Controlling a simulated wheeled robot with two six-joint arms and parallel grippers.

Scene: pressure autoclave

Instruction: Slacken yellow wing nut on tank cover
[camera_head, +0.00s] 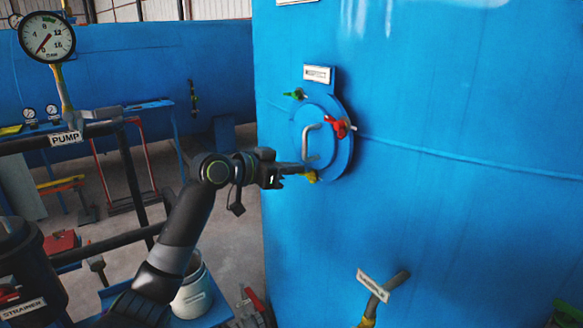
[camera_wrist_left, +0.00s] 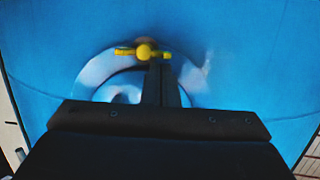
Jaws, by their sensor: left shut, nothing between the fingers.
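The round blue tank cover (camera_head: 322,118) is on the side of the large blue tank, with a grey bar handle (camera_head: 305,143) on it. The yellow wing nut (camera_head: 311,177) sits at the cover's lower edge; it also shows in the left wrist view (camera_wrist_left: 145,52), its wings lying roughly level. A red wing nut (camera_head: 341,128) is at the right edge and a green one (camera_head: 297,94) at the upper left. My left gripper (camera_head: 304,170) is shut and empty, its fingertips (camera_wrist_left: 160,68) right at the yellow wing nut. I cannot tell whether they touch it. My right gripper is not in view.
A pressure gauge (camera_head: 46,37) and a PUMP sign (camera_head: 66,138) stand at the left. A STRAINER housing (camera_head: 25,262) and a white bucket (camera_head: 192,293) are lower left. A labelled pipe (camera_head: 386,290) sticks out of the tank below the cover. The tank wall right of the cover is clear.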

